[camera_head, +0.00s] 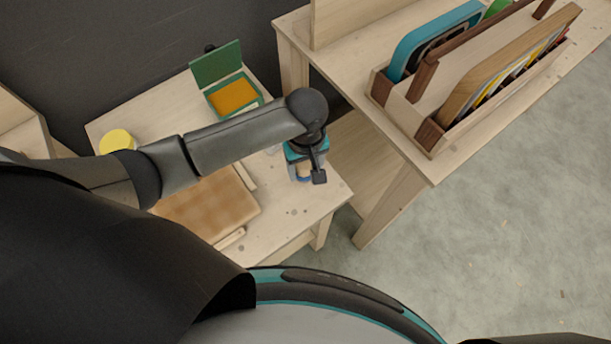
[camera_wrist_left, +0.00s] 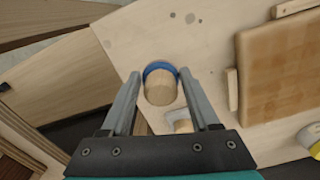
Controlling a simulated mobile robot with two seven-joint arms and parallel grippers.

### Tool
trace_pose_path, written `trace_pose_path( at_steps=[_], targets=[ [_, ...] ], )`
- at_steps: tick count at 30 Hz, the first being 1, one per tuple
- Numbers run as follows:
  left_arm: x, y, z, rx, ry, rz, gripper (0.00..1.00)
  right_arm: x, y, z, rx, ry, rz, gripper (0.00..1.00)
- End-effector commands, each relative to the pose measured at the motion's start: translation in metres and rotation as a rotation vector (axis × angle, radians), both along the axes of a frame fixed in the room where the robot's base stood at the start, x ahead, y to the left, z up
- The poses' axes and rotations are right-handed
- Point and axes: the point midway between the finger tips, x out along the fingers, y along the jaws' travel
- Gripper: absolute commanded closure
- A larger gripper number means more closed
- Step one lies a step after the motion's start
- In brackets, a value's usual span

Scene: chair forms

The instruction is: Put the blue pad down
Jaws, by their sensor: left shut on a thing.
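The blue pad (camera_wrist_left: 155,67) shows in the left wrist view as a round blue rim with a pale wooden knob on top. My left gripper (camera_head: 304,168) is shut on it, with one finger on each side of the knob. The pad is over the front right end of the low wooden table (camera_head: 325,190). I cannot tell whether its underside touches the tabletop. In the head view my wrist and gripper mostly hide it. My right gripper is not in view.
A higher table (camera_head: 400,150) with a wooden rack (camera_head: 425,135) stands to the right. A small wooden piece (camera_wrist_left: 181,122) lies near the pad.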

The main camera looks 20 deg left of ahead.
Motion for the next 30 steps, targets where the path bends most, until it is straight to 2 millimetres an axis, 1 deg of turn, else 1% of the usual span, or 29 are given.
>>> trace_pose_path(
  at_steps=[6,9,18,22,23,30],
  targets=[
    [0.0,0.0,-0.032,0.001,0.0,0.0,0.83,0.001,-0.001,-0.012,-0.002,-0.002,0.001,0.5],
    [0.0,0.0,-0.041,0.001,-0.001,0.0,0.83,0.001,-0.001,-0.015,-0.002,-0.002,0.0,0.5],
    [0.0,0.0,-0.042,0.0,-0.001,0.0,0.83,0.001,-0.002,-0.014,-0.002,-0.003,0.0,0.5],
    [0.0,0.0,-0.046,0.0,0.0,0.0,0.83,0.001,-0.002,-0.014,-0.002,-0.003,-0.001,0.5],
    [0.0,0.0,-0.046,0.0,0.0,-0.001,0.36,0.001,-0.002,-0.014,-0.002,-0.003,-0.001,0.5],
    [0.0,0.0,-0.046,0.001,-0.001,0.0,0.09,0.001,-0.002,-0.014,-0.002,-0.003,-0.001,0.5]
  ],
)
